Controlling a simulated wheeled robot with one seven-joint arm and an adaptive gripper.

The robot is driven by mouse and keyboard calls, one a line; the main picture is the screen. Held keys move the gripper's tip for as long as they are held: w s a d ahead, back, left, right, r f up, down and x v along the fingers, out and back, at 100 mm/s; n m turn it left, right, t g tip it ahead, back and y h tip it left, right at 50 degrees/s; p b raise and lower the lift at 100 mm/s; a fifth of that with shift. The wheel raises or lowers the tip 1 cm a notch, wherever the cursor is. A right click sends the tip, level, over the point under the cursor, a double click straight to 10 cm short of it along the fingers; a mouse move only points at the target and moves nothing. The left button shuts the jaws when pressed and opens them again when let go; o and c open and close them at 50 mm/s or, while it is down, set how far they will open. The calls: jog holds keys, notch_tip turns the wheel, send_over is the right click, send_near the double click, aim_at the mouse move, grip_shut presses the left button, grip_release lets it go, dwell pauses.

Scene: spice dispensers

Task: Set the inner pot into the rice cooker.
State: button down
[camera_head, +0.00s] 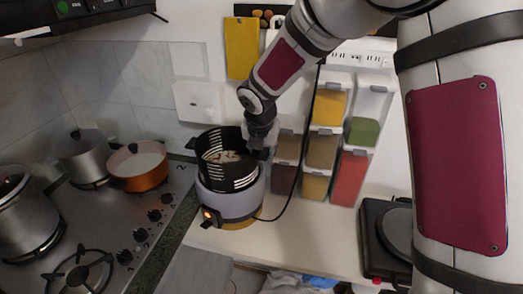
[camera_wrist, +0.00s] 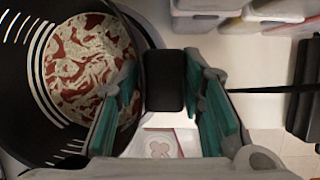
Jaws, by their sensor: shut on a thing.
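The inner pot (camera_head: 237,182) is black with slotted sides and a red-and-white patterned content or base inside. It is upright, directly over the rice cooker (camera_head: 228,203), a grey-blue body with an orange light at its front. Most of the pot's wall shows above the cooker's rim; I cannot tell whether its bottom is inside. My gripper (camera_head: 262,142) is at the pot's right side, shut on its black handle. In the wrist view, the teal-padded fingers (camera_wrist: 165,82) flank the handle block, and the pot (camera_wrist: 20,95) fills the left side.
Spice dispensers (camera_head: 322,148) stand against the wall, close right of the cooker. A stove with an orange pot (camera_head: 138,178) and steel pots is at left. A black appliance (camera_head: 375,228) sits at right. A dark cable runs beside the cooker. The counter (camera_head: 315,232) between is clear.

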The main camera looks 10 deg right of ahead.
aim_at(262, 175)
jog(key=shift+f+b, duration=1.85)
jog(key=shift+f, duration=2.1)
dwell(0.5)
jog(key=c, duration=1.1)
grip_release()
jog(key=shift+o, duration=0.6)
